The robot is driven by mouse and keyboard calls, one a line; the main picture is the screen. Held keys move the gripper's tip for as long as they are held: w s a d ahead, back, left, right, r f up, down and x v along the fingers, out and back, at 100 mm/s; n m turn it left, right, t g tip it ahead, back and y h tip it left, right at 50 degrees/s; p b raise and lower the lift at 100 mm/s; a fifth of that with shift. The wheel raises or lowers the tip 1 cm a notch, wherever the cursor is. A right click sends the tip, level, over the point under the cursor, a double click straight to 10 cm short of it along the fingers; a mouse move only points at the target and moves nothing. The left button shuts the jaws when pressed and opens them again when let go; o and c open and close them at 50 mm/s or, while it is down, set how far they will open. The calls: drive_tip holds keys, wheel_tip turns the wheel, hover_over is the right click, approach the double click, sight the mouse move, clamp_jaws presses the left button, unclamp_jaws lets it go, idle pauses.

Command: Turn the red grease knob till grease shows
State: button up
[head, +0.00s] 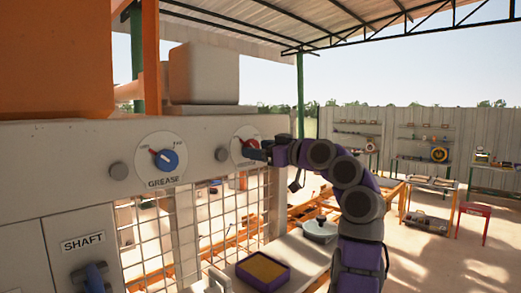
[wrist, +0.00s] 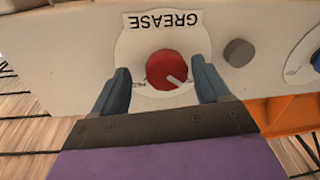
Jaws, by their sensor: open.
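The red grease knob (wrist: 163,72) sits on a round white dial (wrist: 135,48) marked GREASE, which appears upside down in the wrist view. A pale pointer line on the knob points to the lower right there. My gripper (wrist: 160,68) is open, with one dark finger on each side of the knob. I see gaps between the fingers and the knob, though I cannot tell the depth. In the head view, my gripper (head: 258,154) covers much of the red knob's dial (head: 243,133). I see no grease at the dial.
A blue knob (head: 166,160) on another GREASE dial and grey round buttons (head: 118,171) are on the same panel. A lever marked SHAFT (head: 92,277) is lower left.

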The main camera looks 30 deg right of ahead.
drive_tip(key=shift+a, duration=0.35)
drive_tip(key=c, duration=1)
